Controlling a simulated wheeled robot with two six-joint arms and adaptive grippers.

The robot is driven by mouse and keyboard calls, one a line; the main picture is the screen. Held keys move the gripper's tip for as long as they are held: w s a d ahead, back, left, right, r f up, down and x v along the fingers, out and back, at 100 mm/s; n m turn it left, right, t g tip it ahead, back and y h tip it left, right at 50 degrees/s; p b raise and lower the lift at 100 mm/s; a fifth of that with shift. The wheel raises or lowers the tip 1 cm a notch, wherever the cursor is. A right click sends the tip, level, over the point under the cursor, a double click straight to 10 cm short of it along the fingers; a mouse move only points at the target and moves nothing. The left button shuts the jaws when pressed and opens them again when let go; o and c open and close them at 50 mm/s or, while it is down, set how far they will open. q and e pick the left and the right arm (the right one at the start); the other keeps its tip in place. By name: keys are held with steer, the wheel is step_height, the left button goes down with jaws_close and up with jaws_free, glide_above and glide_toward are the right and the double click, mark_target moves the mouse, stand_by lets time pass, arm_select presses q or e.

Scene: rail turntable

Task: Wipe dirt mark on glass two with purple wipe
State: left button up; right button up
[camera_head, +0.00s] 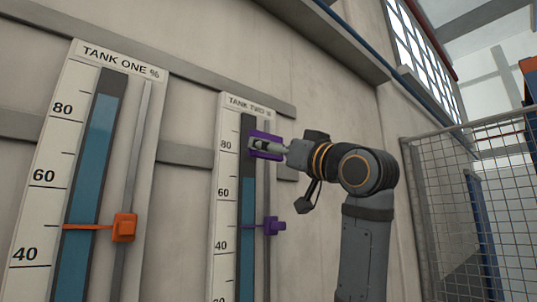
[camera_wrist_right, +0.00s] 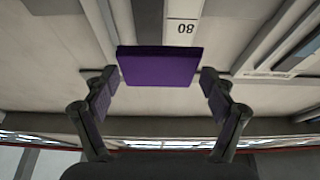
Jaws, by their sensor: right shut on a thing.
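My right gripper (camera_head: 277,148) reaches in from the right and is shut on the purple wipe (camera_head: 266,139), a flat square pad. The wipe is at the tank two gauge, near its 80 mark, over the upper part of glass two (camera_head: 247,205). Whether it touches the glass I cannot tell. In the right wrist view, the wipe (camera_wrist_right: 158,66) lies between the fingers of my right gripper (camera_wrist_right: 158,84), beside the upside-down 80. I see no dirt mark on the visible glass; the wipe hides part of it. My left gripper is not in view.
A purple slider (camera_head: 274,226) sits on the tank two rail, below the wipe. The tank one gauge (camera_head: 50,160) stands to the left with an orange slider (camera_head: 124,227). A wire mesh fence (camera_head: 470,210) is at the right. Grey rails cross the wall behind.

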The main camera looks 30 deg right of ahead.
steer(key=shift+w, duration=0.3)
steer(key=p, duration=0.3)
glide_toward(242, 155)
steer(key=shift+w+a+r, duration=0.1)
steer(key=shift+w+r, duration=0.55)
steer(key=shift+w, duration=0.2)
steer(key=shift+w+a+r, duration=0.1)
steer(key=shift+w+r, duration=0.5)
steer(key=shift+w, duration=0.2)
steer(key=shift+w+a+p, duration=0.1)
steer(key=shift+w+p, duration=0.2)
steer(key=shift+w, duration=0.85)
steer(key=shift+w+d, duration=0.2)
steer(key=shift+d, duration=1.95)
steer(key=shift+w+a, duration=0.1)
steer(key=shift+a, duration=0.05)
steer(key=shift+c, duration=0.2)
steer(key=shift+s+a, duration=0.15)
steer(key=shift+a, duration=0.95)
steer(key=shift+s+a, duration=0.15)
steer(key=shift+a, duration=0.9)
steer(key=shift+d, duration=0.1)
